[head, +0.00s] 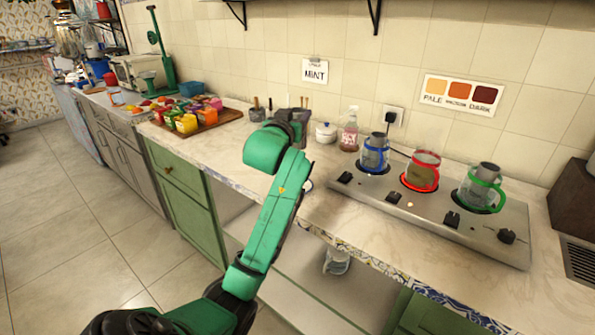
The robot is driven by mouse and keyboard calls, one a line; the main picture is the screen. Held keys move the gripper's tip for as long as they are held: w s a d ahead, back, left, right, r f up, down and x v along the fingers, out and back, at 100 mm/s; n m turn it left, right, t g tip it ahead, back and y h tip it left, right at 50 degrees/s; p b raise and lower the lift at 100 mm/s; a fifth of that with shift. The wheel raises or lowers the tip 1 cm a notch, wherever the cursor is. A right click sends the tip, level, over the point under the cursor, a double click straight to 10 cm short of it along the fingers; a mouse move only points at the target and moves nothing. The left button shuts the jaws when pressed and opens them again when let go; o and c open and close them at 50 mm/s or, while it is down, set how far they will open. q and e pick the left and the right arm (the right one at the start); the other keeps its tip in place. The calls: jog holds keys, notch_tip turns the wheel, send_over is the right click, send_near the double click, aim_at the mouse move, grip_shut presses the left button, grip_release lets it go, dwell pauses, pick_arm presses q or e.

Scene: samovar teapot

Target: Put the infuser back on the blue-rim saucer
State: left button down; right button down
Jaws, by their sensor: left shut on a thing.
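My left gripper (298,122) is over the counter's back part, beyond my green forearm. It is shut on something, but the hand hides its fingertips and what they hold. I cannot make out the infuser anywhere. A small piece of a pale dish with a dark bluish edge (307,185) shows just right of my forearm, on the counter. It may be the blue-rim saucer; the arm covers most of it. My right gripper is not in view.
A steel hotplate (470,229) on the right carries glass pots with blue (375,155), red (421,172) and green (480,190) bands. A white lidded pot (326,133) and a spray bottle (349,132) stand by the wall. A tray of colourful jars (228,115) lies left.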

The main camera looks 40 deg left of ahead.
pick_arm(q)
notch_tip(320, 180, down, 14)
jog(key=b, duration=0.1)
jog(key=shift+r, duration=0.25)
jog(key=shift+f, duration=0.15)
jog(key=shift+c, duration=1.4)
grip_release()
